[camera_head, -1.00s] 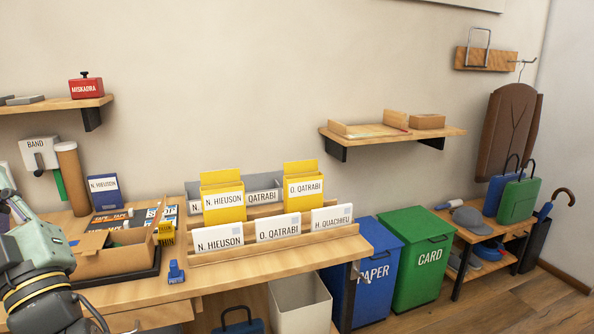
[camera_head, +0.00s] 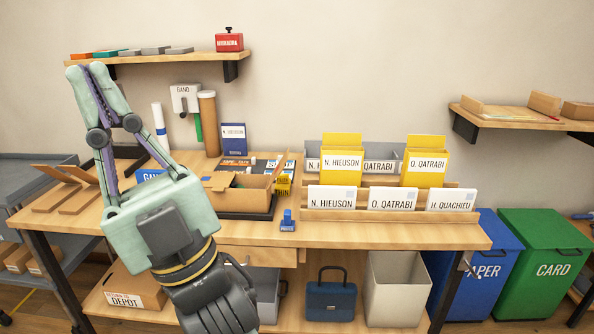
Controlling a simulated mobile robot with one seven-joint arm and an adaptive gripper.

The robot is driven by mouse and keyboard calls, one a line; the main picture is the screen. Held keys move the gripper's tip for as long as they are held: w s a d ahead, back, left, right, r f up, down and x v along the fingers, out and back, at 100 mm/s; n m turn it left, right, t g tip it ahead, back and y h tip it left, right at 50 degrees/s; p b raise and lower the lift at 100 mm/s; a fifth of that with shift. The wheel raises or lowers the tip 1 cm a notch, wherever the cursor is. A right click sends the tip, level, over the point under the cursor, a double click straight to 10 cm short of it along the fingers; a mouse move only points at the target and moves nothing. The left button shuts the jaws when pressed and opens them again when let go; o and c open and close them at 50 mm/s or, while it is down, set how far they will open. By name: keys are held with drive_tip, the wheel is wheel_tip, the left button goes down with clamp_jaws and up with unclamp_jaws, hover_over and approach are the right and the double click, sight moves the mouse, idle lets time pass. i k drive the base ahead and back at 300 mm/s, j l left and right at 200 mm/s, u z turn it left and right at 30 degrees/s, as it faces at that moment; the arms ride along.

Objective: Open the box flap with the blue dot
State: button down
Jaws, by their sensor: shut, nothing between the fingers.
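An open-topped brown cardboard box (camera_head: 248,203) stands in a dark tray (camera_head: 268,212) on the desk. One flap stands up at its right side and another piece of cardboard lies folded over its left front part. I cannot make out a blue dot on any flap. My gripper (camera_head: 87,70) is raised at the left of the view, fingers pointing up, shut and empty. It is apart from the box, to its left. My forearm rises in front of the desk and hides part of the desk's left side.
A letter rack (camera_head: 390,214) with envelopes and yellow folders is to the right. A brown tube (camera_head: 209,125) stands behind. A wall shelf (camera_head: 180,57) hangs above. Bare desk lies in front of the rack.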

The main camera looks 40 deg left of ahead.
sight(217, 181)
drive_tip(key=u, duration=1.45)
